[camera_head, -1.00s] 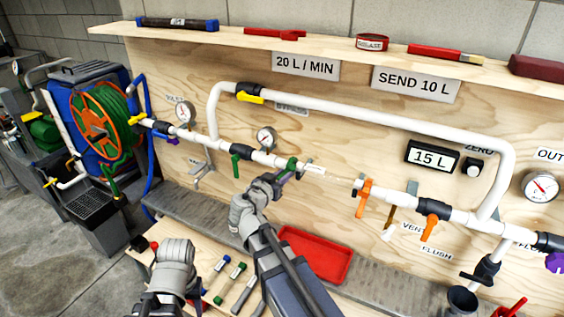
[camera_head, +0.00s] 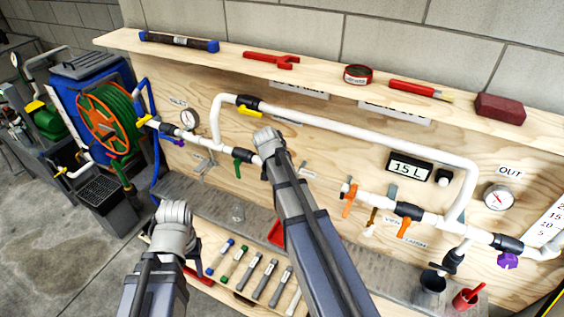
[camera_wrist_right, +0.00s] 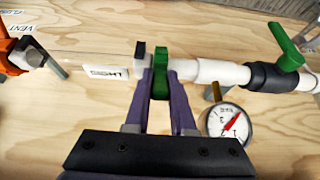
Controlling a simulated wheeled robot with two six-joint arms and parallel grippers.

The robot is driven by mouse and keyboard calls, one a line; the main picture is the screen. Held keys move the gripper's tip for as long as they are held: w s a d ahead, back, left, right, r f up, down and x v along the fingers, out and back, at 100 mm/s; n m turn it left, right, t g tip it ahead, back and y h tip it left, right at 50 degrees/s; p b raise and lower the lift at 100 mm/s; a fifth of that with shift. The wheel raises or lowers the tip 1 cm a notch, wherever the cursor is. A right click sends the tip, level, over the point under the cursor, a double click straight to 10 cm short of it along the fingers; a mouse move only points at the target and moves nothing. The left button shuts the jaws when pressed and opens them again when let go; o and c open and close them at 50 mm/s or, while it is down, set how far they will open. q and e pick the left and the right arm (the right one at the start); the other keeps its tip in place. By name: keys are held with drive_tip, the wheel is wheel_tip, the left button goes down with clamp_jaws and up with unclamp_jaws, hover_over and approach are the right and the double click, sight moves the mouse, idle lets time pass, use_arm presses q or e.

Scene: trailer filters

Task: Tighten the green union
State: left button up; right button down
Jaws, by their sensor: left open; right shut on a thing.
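The green union (camera_wrist_right: 160,75) sits on the white pipe, at the end of the clear sight tube (camera_wrist_right: 110,66), in the right wrist view. My right gripper (camera_wrist_right: 152,88) is shut on it, with purple fingers on both sides. In the head view my right arm (camera_head: 290,195) reaches up over the pipe and hides the union and the right fingers. My left gripper (camera_head: 175,215) is held low over the bench at the left, away from the pipe. It is open, though its fingers hardly show.
An orange union (camera_head: 348,198) is at the right of the sight tube. A green valve handle (camera_head: 240,160) and a gauge (camera_wrist_right: 228,125) are near the green union. A white bypass pipe (camera_head: 350,128) runs above.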

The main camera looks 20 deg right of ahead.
drive_tip(key=shift+w+d+r+g+y+p, duration=0.25)
drive_tip(key=shift+g+y+p, duration=0.15)
drive_tip(key=shift+y+p, duration=0.15)
drive_tip(key=c, duration=0.8)
unclamp_jaws()
drive_tip(key=shift+d, duration=0.1)
drive_tip(key=shift+o, duration=0.2)
drive_tip(key=p+v, duration=0.7)
drive_tip(key=v, duration=0.1)
drive_tip(key=shift+p, duration=0.3)
drive_tip(key=shift+f, duration=0.1)
drive_tip(key=shift+w, duration=0.1)
